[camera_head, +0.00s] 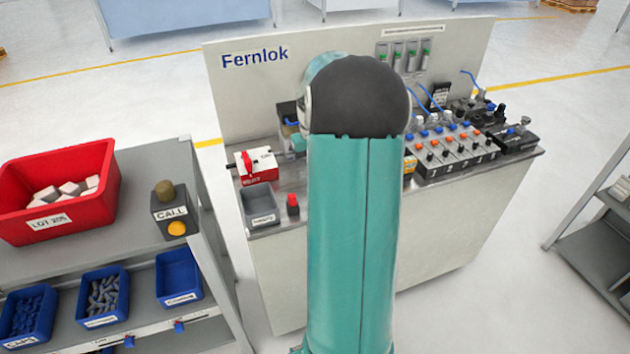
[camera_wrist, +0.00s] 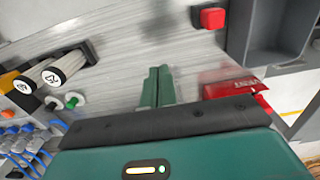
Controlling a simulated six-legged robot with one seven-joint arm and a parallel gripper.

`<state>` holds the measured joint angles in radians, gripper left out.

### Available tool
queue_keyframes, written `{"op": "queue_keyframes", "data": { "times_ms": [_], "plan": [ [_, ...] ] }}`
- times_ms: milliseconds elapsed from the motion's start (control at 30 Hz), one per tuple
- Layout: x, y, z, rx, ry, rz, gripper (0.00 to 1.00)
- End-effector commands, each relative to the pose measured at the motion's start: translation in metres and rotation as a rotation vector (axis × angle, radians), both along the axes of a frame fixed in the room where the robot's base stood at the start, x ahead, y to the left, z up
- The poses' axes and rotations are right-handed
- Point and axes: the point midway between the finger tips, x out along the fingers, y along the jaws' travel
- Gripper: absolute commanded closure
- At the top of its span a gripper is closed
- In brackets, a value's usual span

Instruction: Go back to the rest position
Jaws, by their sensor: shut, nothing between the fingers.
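My gripper (camera_wrist: 158,87) shows in the wrist view with its two green fingers together and nothing between them. It is over the bare grey worktop of the Fernlok bench. In the head view my teal arm stands in front of the bench and hides its middle, and most of my gripper is hidden behind it.
A red and white box (camera_head: 256,166) stands at the bench's left. Valve blocks with blue and orange fittings (camera_head: 452,150) fill its right side. A shelf with a red bin (camera_head: 75,222), blue bins (camera_head: 103,298) and a CALL box (camera_head: 172,212) stands left.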

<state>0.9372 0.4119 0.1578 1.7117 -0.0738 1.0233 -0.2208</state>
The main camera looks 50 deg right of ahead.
Motion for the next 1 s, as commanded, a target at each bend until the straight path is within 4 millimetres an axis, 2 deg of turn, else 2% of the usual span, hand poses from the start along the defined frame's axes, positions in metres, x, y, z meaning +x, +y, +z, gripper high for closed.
{"op": "queue_keyframes", "data": {
  "times_ms": [100,200,533,633,767,867,1000],
  "plan": [
    [0.001,0.000,0.017,-0.002,-0.001,0.002,1.00],
    [0.000,0.000,0.024,-0.001,0.001,0.002,1.00],
    [-0.002,0.002,0.027,0.000,0.000,0.002,1.00],
    [0.002,0.012,0.034,-0.011,-0.006,0.015,1.00],
    [0.012,0.052,0.058,-0.045,-0.029,0.063,1.00],
    [0.018,0.098,0.082,-0.080,-0.060,0.116,1.00],
    [0.015,0.162,0.109,-0.121,-0.112,0.187,1.00]
  ]
}}
